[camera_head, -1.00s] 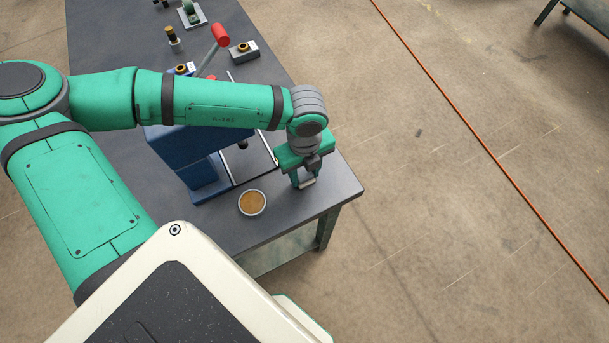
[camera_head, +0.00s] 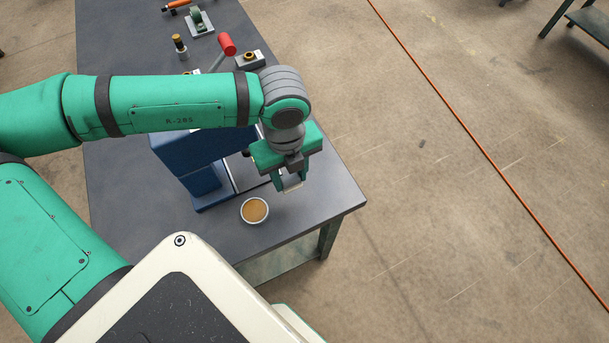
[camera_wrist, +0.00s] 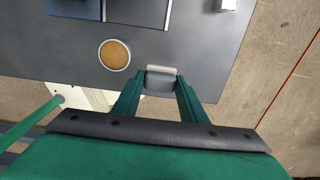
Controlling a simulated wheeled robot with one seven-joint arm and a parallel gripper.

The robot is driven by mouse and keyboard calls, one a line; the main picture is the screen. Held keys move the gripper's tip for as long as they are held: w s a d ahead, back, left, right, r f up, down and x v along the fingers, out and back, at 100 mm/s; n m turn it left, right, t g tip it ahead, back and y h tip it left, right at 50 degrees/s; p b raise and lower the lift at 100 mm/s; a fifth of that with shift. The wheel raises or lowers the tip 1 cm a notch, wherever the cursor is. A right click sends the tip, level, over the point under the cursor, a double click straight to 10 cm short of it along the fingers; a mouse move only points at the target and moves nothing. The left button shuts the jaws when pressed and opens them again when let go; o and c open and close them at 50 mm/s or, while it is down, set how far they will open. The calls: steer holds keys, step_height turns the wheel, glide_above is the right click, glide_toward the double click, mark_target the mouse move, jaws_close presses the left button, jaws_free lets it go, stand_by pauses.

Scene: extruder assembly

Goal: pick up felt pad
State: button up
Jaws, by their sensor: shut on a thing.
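The felt pad (camera_wrist: 161,70) is a small pale piece held between the fingertips of my gripper (camera_wrist: 160,84). In the head view the pad (camera_head: 292,187) shows as a light edge at the tips of my gripper (camera_head: 288,182). My gripper is shut on it and is above the front right part of the dark table, pointing down. I cannot tell the exact height. Part of the pad is hidden by the fingers.
A round dish (camera_head: 255,210) with a tan-brown content stands on the table (camera_head: 315,205) beside my gripper. A blue machine (camera_head: 188,160) with a red-knobbed lever (camera_head: 227,44) stands behind it. Several small parts lie farther back. The table's right edge is close.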

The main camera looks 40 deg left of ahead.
steer(key=s+a+r, duration=0.2)
steer(key=s+r, duration=0.2)
steer(key=s, duration=0.5)
steer(key=shift+a+r, duration=0.1)
steer(key=shift+o, duration=1.1)
steer(key=shift+w, duration=0.1)
steer(key=shift+c, duration=0.7)
